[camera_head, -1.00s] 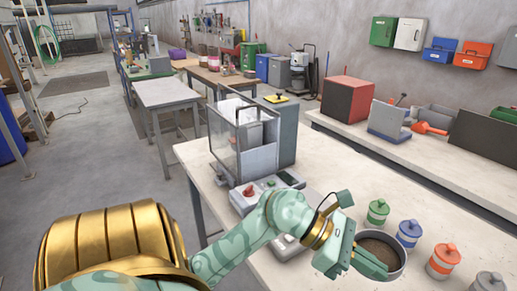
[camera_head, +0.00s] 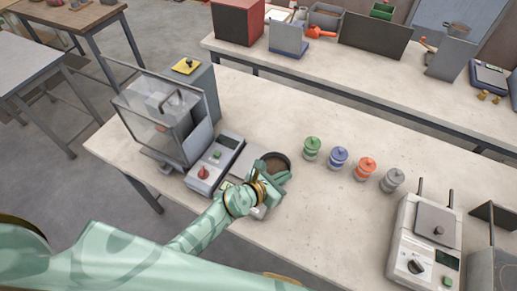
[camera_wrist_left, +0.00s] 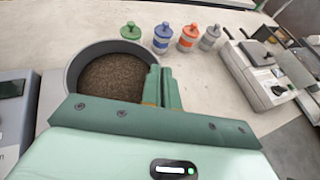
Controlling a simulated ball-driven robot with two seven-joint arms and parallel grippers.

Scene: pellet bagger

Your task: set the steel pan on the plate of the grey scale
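The steel pan (camera_head: 277,157) is round and grey, with dark brown grains inside. It also shows in the left wrist view (camera_wrist_left: 73,73). My left gripper (camera_head: 273,179) is at the near right side of the pan; in the left wrist view its green fingers (camera_wrist_left: 162,87) are close together on the pan's wall. The pan looks upright. The pale grey scale (camera_head: 243,163) lies just left of the pan, partly hidden by the pan and my arm. The pan overlaps its right side in the picture; I cannot tell if they touch. My right gripper is not in view.
Green (camera_head: 312,147), blue (camera_head: 338,157), orange (camera_head: 365,168) and grey (camera_head: 392,180) lidded jars stand in a row right of the pan. A control box (camera_head: 215,161) with a red knob and a clear-walled machine (camera_head: 160,115) stand left. A machine with a knob (camera_head: 425,240) stands right.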

